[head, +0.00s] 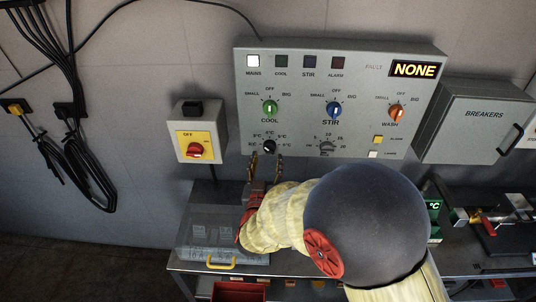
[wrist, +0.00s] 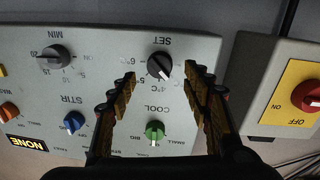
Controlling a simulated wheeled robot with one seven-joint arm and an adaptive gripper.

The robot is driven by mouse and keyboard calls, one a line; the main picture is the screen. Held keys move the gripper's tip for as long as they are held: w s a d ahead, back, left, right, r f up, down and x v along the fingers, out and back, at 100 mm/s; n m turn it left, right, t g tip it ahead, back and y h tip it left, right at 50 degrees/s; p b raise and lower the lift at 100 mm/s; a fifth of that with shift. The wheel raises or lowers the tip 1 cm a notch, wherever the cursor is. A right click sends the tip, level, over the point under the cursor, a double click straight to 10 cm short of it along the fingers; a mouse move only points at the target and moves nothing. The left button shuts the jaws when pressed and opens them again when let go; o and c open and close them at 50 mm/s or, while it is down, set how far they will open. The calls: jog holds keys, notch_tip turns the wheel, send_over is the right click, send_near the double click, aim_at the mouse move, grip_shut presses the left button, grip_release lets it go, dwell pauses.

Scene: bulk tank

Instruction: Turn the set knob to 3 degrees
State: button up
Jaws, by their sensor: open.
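The set knob (head: 269,147) is a small black dial low on the grey control panel, below the green COOL knob (head: 270,108). In the wrist view, which is upside down, the set knob (wrist: 159,65) has a white mark towards its lower right; I cannot read its exact setting. Degree labels ring it. My gripper (head: 266,160) is open, its fingers pointing up at the panel just below the knob. In the wrist view the fingers (wrist: 160,75) stand on both sides of the knob with clear gaps. I see no contact.
A yellow-faced switch box with a red rotary switch (head: 195,151) is left of the panel. The blue STIR knob (head: 334,110), orange WASH knob (head: 397,112) and grey timer knob (head: 327,147) are to the right. A breakers box (head: 480,120) stands further right.

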jog(key=s, duration=0.7)
jog(key=shift+s+a, duration=0.2)
jog(key=shift+a, duration=0.2)
